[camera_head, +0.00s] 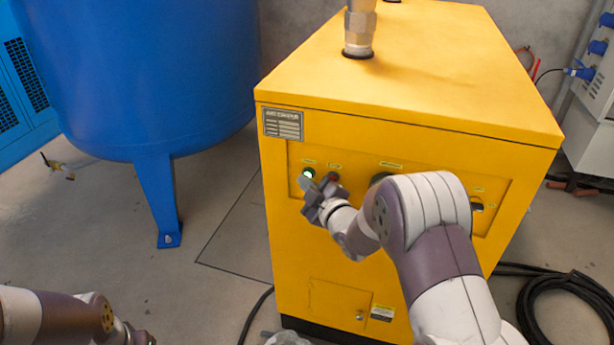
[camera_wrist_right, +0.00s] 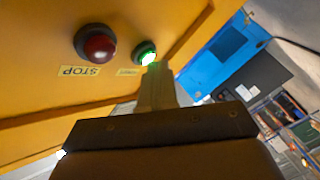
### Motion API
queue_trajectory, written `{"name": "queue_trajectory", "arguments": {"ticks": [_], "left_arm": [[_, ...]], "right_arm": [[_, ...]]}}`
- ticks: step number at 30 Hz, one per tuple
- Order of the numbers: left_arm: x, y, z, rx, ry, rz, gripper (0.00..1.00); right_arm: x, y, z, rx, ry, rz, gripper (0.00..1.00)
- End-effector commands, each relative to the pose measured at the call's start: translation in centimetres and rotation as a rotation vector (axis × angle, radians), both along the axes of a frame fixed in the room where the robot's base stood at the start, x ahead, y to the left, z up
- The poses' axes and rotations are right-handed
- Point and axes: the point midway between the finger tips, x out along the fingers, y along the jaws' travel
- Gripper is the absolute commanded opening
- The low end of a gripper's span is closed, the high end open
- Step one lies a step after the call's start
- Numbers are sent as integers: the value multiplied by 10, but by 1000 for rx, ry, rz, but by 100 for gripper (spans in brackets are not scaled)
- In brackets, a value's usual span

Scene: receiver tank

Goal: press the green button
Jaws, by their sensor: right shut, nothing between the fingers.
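The green button (camera_head: 308,172) is lit and sits at the upper left of the yellow machine's front panel. It also shows in the right wrist view (camera_wrist_right: 146,54), just beyond my fingertips. My right gripper (camera_head: 307,186) is shut and empty, with its tips at the button's lower edge in the head view. In the right wrist view the shut fingers (camera_wrist_right: 157,74) overlap the button's lower part; whether they touch it I cannot tell. My left arm's end is at the bottom left of the head view, and its finger state is unclear.
A red button (camera_wrist_right: 95,43) with a STOP label is close beside the green one. The yellow machine (camera_head: 420,65) has a pipe (camera_head: 359,30) on top. A blue tank (camera_head: 150,75) stands to the left. Black hoses (camera_head: 560,300) lie on the floor at right.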

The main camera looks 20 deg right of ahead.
Motion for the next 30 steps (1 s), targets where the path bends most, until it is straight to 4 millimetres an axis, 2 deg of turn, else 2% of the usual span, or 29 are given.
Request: {"name": "queue_trajectory", "arguments": {"ticks": [9,19,30], "left_arm": [[0,0,-1,0,0,0,38],[0,0,-1,0,0,0,38],[0,0,0,0,0,0,38]], "right_arm": [[-13,9,0,0,0,0,0],[-15,10,0,0,0,0,0],[-45,31,0,0,-1,1,0]]}}
